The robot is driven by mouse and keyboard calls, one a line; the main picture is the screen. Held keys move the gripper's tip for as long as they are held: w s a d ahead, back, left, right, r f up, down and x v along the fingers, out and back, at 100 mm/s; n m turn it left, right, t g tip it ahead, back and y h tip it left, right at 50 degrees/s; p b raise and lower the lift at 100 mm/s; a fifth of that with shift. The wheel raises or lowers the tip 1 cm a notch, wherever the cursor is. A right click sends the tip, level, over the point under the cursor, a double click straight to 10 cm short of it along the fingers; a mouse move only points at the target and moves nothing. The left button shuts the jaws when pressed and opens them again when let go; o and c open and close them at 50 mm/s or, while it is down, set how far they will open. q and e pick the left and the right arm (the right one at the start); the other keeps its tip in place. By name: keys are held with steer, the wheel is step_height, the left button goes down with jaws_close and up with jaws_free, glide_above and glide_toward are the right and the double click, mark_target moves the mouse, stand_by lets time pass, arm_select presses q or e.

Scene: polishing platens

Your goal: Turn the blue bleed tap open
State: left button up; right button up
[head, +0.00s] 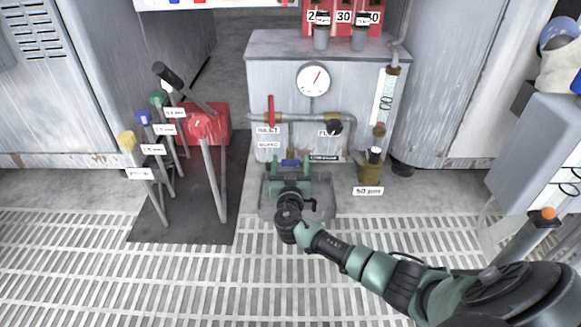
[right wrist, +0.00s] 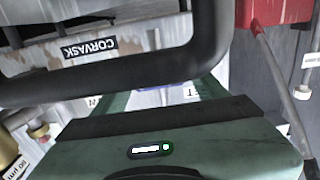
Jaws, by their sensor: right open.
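The blue bleed tap (head: 291,162) is a small blue handle low on the front of the grey cabinet, below the gauge. My right gripper (head: 290,170) is open, with its green fingers spread to either side just in front of the tap. Whether they touch it I cannot tell. In the right wrist view only a sliver of the blue tap (right wrist: 178,86) shows between the green fingers, and a dark bar hides most of it. My left gripper is not in view.
A red-handled valve (head: 271,111) and a black knob (head: 334,127) sit above the tap. A brass fitting (head: 371,168) stands to the right. Several levers and a red housing (head: 214,122) stand on a dark mat (head: 190,226) at the left. The grated floor in front is clear.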

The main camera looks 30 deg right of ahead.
mark_target(290, 164)
steer(key=shift+w, duration=0.1)
steer(key=c, duration=1.4)
steer(key=shift+f+n+b, duration=0.1)
steer(key=shift+n+b, duration=0.25)
steer(key=shift+n, duration=0.55)
steer(key=n, duration=0.3)
steer(key=shift+n, duration=0.4)
steer(key=o, duration=1.4)
steer(key=p+v, duration=0.3)
steer(key=v, duration=0.3)
steer(key=shift+s+a, duration=0.2)
steer(key=shift+a, duration=0.05)
steer(key=shift+s+a+p, duration=0.3)
steer(key=shift+s, duration=0.2)
